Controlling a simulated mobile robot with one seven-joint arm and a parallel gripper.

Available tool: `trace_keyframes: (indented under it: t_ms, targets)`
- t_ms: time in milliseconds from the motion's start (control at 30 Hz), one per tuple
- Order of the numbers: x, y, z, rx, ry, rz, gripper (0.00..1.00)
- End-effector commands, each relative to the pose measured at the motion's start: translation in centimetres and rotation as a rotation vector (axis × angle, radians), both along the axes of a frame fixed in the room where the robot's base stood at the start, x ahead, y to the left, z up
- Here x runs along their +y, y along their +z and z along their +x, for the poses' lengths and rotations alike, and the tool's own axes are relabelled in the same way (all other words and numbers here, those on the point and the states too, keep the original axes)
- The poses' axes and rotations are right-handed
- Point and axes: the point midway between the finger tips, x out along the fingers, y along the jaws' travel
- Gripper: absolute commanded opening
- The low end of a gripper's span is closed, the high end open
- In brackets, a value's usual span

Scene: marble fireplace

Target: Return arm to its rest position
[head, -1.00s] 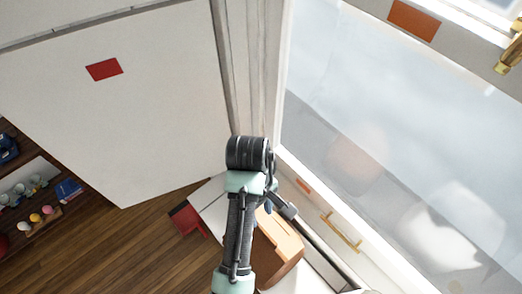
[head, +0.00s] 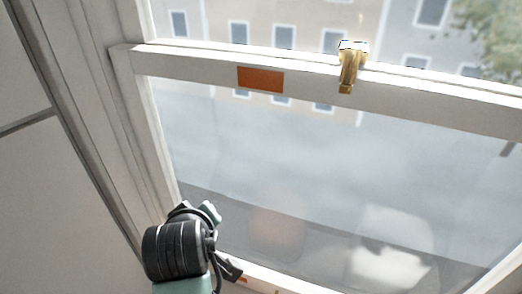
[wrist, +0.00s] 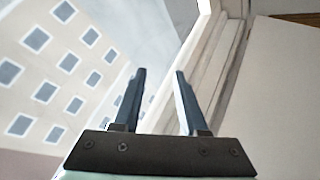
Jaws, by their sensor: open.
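My gripper (wrist: 160,74) shows in the wrist view with its two dark fingers apart and nothing between them. Beyond the fingers are the white window frame and the window glass. In the head view my arm (head: 178,250) rises from the bottom edge at the left of centre, with a black joint and pale green parts. It stands in front of the lower left corner of the window.
The window (head: 300,150) has a white frame, an orange patch (head: 260,79) and a brass latch (head: 349,66) on its middle rail. A pale wall (head: 40,200) is on the left. The wrist view shows a white panel (wrist: 275,100) on the right.

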Motion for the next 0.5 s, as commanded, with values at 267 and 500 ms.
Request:
trace_keyframes:
  t_ms: [267, 500]
  targets:
    - [-6.2, 18.5, 2.2, -0.737, -0.197, 0.403, 0.42]
    - [-10.6, 30.9, -6.0, -1.250, -0.179, 0.677, 0.42]
